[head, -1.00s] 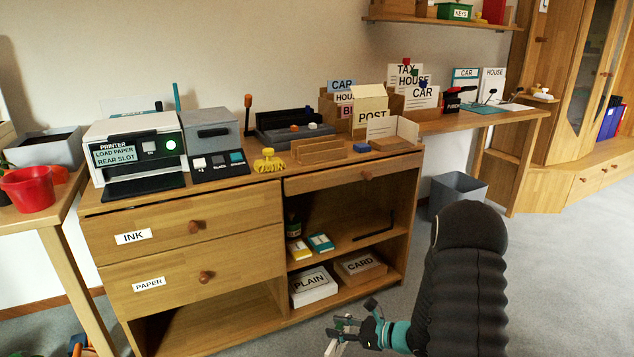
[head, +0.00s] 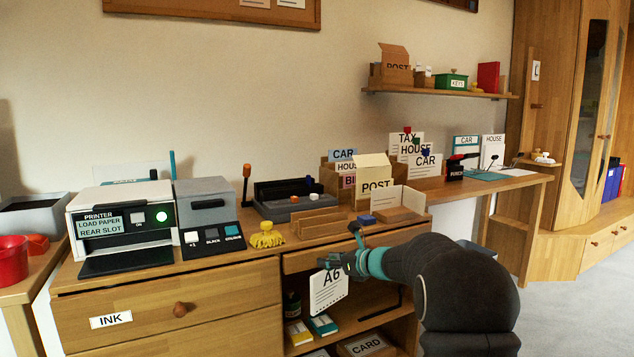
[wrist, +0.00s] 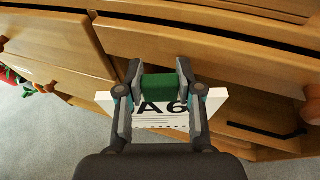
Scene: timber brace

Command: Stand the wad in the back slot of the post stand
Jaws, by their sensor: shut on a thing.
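My gripper (head: 337,263) is shut on the wad (head: 328,292), a white pad printed "A6". The wad hangs below the fingers, in front of the desk's open compartment. In the wrist view my gripper (wrist: 160,88) pinches a green band on the wad (wrist: 215,105). A card marked "POST" (head: 376,186) stands upright on the desk, up and right of my gripper. A low slotted wooden stand (head: 318,224) lies left of it; I cannot tell for sure which wooden holder is the post stand. Its back slot is not clearly seen.
A yellow brush-like thing (head: 267,237) and a printer (head: 122,222) stand to the left. The desk drawer front (head: 300,262) is close behind the wad.

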